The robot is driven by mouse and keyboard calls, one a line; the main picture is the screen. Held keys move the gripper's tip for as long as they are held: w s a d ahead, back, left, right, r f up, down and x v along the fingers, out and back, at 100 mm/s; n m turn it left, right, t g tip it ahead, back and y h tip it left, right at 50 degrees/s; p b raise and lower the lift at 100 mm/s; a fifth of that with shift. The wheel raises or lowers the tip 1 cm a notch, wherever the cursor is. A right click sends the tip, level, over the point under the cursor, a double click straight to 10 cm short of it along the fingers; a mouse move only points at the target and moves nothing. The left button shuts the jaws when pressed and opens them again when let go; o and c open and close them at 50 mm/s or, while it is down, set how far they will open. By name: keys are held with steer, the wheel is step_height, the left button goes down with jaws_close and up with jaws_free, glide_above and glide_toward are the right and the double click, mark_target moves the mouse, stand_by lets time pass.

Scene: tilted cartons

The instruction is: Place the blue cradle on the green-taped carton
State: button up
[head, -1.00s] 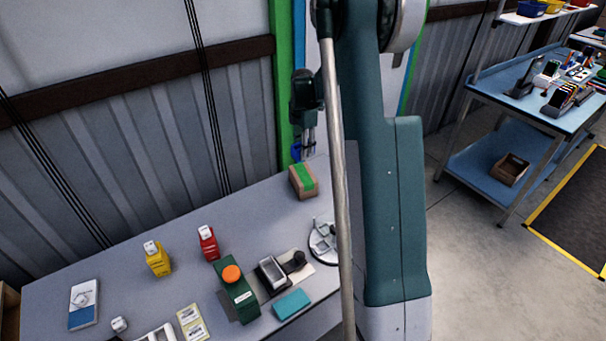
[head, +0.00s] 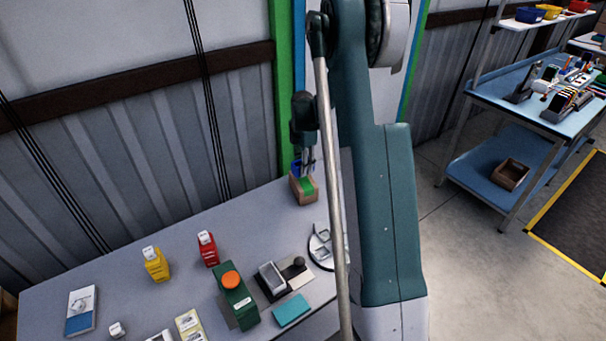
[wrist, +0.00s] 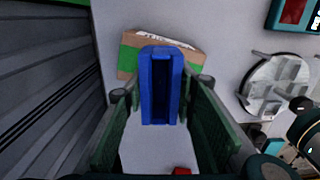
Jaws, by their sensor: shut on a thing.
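The blue cradle (wrist: 158,88) is a long blue block with a channel, held between the two fingers of my gripper (wrist: 160,110) in the wrist view. In the head view my gripper (head: 305,168) points down at the green-taped carton, with a bit of the blue cradle (head: 296,168) showing at its tips. The green-taped carton (head: 304,188) is a brown box with a green strip, at the table's back edge. In the wrist view the carton (wrist: 192,55) lies tilted behind the cradle's far end, which covers part of it. Whether cradle and carton touch, I cannot tell.
A round grey plate with fittings (wrist: 277,85) lies right of the carton. The corrugated wall (wrist: 45,70) is close on the left in the wrist view. A red bottle (head: 208,248), a yellow bottle (head: 157,264) and a green box with an orange knob (head: 236,300) stand farther forward.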

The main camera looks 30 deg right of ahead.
steer(key=shift+f, duration=1.85)
steer(key=shift+f, duration=0.2)
steer(key=o, duration=0.9)
steer(key=shift+r, duration=0.15)
step_height(320, 180, up, 12)
steer(key=shift+r, duration=0.1)
